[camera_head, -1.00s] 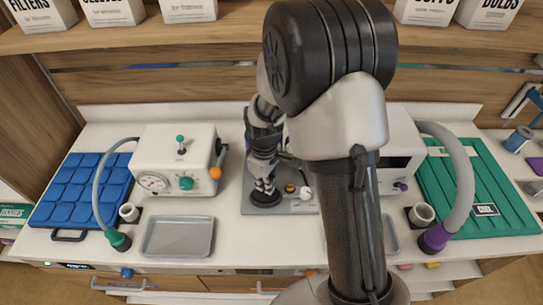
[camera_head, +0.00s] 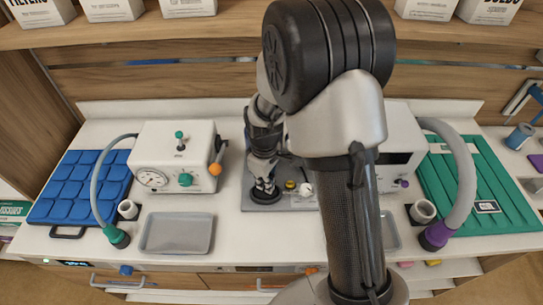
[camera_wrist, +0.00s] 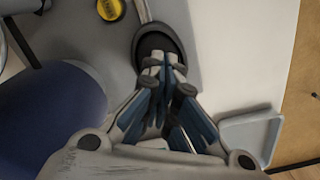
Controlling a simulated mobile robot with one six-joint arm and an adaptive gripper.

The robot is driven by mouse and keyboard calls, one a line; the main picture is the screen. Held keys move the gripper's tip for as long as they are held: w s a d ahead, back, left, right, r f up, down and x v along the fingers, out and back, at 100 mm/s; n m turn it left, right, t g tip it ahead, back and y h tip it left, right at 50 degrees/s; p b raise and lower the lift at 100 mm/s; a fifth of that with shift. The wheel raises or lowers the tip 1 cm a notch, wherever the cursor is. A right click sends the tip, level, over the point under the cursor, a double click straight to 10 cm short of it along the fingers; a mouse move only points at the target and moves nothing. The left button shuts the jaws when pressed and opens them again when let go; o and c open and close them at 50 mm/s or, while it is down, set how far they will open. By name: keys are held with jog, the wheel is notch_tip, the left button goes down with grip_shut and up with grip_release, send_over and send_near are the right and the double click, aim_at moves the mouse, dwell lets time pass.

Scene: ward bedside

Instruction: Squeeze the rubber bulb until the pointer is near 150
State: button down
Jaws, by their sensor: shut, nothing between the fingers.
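My gripper (camera_head: 264,188) points down over a grey board (camera_head: 293,203). Its fingers, with blue inner pads, are shut and empty in the wrist view (camera_wrist: 163,68). A round black piece (camera_wrist: 150,42) lies at the fingertips, partly covered by them; it also shows in the head view (camera_head: 266,197). It may be the rubber bulb or its seat; I cannot tell, nor whether the fingertips touch it. A thin tube or rod runs up from it. The pointer for the bulb is not readable in either view.
A yellow knob (camera_wrist: 110,9) and a white piece (camera_head: 306,189) are on the board. A large dark blue object (camera_wrist: 48,112) stands close at the wrist view's left. A white machine with a dial (camera_head: 152,178) and a grey tray (camera_head: 177,249) are to the left.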

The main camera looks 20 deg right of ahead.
jog(key=shift+r+p, duration=0.9)
jog(key=shift+r, duration=0.05)
jog(key=shift+f, duration=0.15)
dwell(1.1)
dwell(0.4)
dwell(1.1)
notch_tip(320, 180, up, 6)
jog(key=p, duration=0.4)
jog(key=shift+p, duration=0.3)
dwell(0.3)
